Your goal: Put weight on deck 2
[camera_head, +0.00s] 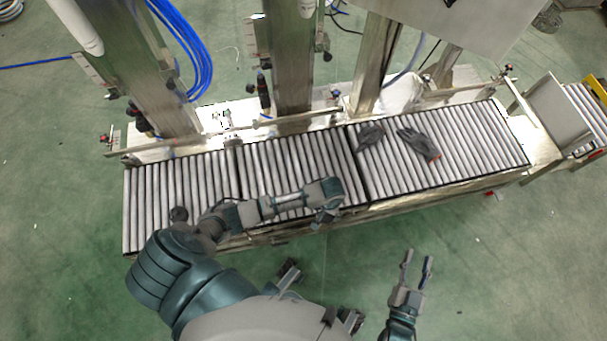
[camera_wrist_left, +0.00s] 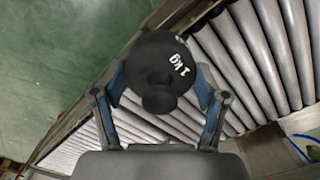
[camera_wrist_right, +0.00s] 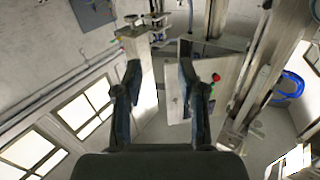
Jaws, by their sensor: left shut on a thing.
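A black round weight (camera_wrist_left: 162,66) marked "1kg", with a knob, sits between the two fingers of my left gripper (camera_wrist_left: 160,100) in the left wrist view. The gripper is shut on it. In the head view my left gripper (camera_head: 326,212) is over the front edge of the middle roller deck (camera_head: 290,160); the weight cannot be made out there. Left (camera_head: 160,190) and right (camera_head: 470,150) roller decks flank it. No deck numbers are readable. My right gripper (camera_head: 417,272) is open and empty over the floor, in front of the decks; its spread fingers show in the right wrist view (camera_wrist_right: 155,85).
Two dark gloves (camera_head: 370,135) (camera_head: 420,146) lie on the right deck. Metal columns (camera_head: 290,70) and a guide rail stand behind the decks. Blue hoses (camera_head: 185,50) hang at the back left. The middle deck's visible rollers are clear.

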